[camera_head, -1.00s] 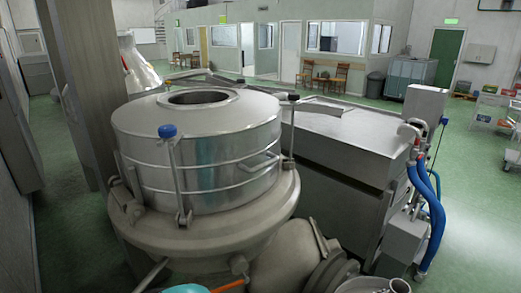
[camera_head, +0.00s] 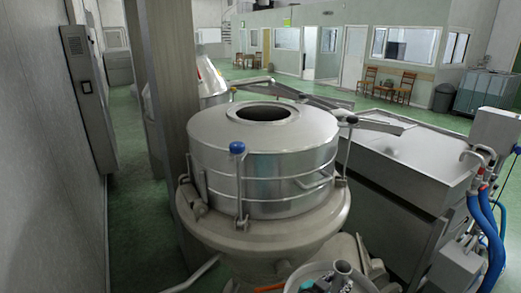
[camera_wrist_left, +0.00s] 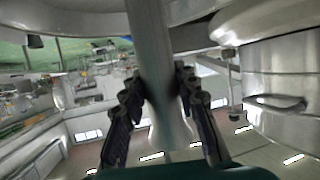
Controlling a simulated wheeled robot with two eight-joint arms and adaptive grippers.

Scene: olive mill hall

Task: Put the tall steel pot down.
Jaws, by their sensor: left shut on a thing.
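My left gripper (camera_wrist_left: 158,80) fills the middle of the left wrist view. Its two dark fingers are shut on a smooth grey steel part (camera_wrist_left: 150,35), which I take to be the tall steel pot. Only this narrow part shows between the fingers, so the pot's full shape and base are hidden. In the head view, a pale metal round shape with a short upright stub (camera_head: 342,268) is cut off by the bottom edge. I cannot tell there which parts are pot and which are gripper. My right gripper is not in view.
A pillar (camera_head: 165,90) stands left. Green floor (camera_head: 137,215) is clear beyond it.

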